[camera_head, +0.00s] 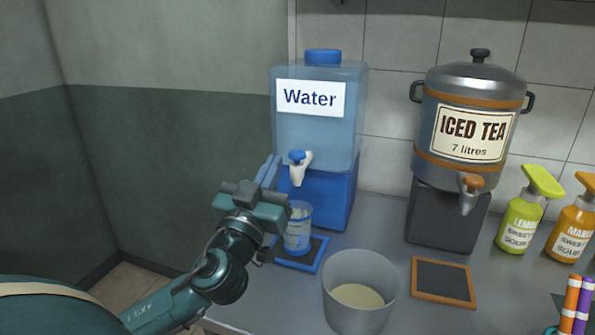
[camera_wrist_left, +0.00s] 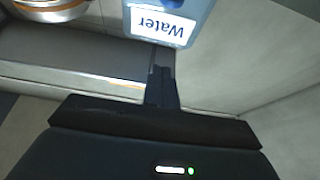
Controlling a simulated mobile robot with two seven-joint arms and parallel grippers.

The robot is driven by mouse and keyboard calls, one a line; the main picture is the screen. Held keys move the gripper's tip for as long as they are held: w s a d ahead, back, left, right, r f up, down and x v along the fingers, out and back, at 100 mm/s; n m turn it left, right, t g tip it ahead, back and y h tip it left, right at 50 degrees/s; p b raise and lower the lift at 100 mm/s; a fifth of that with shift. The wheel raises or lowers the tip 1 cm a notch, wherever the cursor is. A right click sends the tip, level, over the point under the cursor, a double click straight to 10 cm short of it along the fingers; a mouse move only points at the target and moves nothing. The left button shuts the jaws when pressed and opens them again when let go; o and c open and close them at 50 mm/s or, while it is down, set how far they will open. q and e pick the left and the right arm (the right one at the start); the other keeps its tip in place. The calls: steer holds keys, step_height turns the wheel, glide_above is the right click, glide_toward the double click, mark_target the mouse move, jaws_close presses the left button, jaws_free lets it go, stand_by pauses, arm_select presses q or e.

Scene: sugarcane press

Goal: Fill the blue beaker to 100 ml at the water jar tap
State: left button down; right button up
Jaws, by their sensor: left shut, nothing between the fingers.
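The water jar (camera_head: 320,130) is a blue-tinted clear tank labelled "Water" on a blue stand, and its label shows upside down in the left wrist view (camera_wrist_left: 162,24). Its tap (camera_head: 300,166) is white with a blue top. The blue beaker (camera_head: 298,230) stands upright below the tap on a blue-edged drip mat (camera_head: 285,262). Its fill level is too small to read. My left gripper (camera_head: 271,168) is shut and empty, just left of the tap, with its body partly in front of the jar stand and beaker. Its closed fingers also show in the left wrist view (camera_wrist_left: 161,75). My right gripper is not in view.
A steel iced tea urn (camera_head: 470,115) stands at the right on a dark block, with an orange-edged mat (camera_head: 443,283) in front. A translucent tub (camera_head: 358,290) stands on the counter near the beaker. Green (camera_head: 528,210) and orange (camera_head: 575,225) pump bottles stand far right.

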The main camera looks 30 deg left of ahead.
arm_select(q)
steer(key=shift+f, duration=0.75)
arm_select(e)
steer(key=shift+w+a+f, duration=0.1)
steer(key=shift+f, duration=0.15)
arm_select(q)
step_height(320, 180, up, 4)
steer(key=p, duration=0.3)
glide_above(297, 157)
steer(key=s, duration=0.2)
steer(key=shift+f, duration=2.05)
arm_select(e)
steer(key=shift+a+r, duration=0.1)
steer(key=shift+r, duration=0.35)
